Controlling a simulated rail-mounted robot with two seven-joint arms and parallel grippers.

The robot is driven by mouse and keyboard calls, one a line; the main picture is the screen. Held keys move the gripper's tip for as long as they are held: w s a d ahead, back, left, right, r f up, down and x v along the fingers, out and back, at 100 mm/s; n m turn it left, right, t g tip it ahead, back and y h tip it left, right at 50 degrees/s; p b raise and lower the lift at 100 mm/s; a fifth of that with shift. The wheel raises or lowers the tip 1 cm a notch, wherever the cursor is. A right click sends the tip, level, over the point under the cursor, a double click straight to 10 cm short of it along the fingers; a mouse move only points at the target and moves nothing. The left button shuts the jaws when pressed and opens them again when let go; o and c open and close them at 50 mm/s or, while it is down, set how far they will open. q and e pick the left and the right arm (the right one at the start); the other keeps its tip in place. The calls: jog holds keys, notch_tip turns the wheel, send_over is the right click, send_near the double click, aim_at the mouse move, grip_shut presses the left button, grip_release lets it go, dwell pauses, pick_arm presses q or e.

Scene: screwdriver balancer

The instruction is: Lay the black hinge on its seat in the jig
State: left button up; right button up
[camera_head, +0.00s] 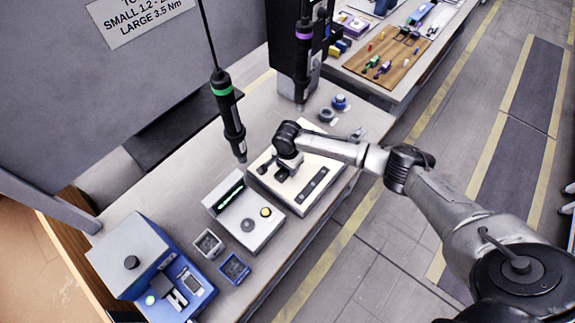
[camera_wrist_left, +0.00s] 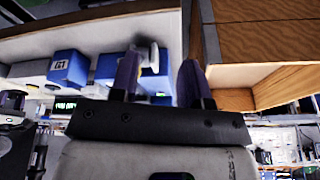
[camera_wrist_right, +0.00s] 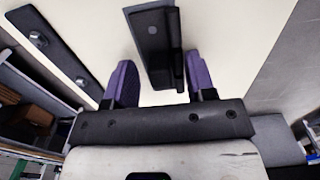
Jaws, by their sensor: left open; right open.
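The cream jig (camera_head: 335,178) lies on the bench, with a black strip (camera_head: 312,184) on its face. My right gripper (camera_head: 287,165) is over the jig. In the right wrist view the black hinge (camera_wrist_right: 155,45) is against the cream surface, with its near end between the open fingers (camera_wrist_right: 161,82). A gap shows on both sides of it. A dark piece beside the gripper in the head view may be the hinge, but I cannot tell. My left gripper (camera_wrist_left: 158,85) is open, with nothing seen between its fingers, and is outside the head view.
A white box with a yellow button (camera_head: 243,217) stands left of the jig. Two small bins (camera_head: 208,243) and a blue machine (camera_head: 150,262) are further left. A black screwdriver with a green ring (camera_head: 227,105) hangs above the bench, and another with a purple ring (camera_head: 303,60) hangs behind.

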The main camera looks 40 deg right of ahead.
jog(key=shift+r, duration=0.35)
notch_tip(320, 180, up, 13)
jog(key=p, duration=0.2)
dwell(0.6)
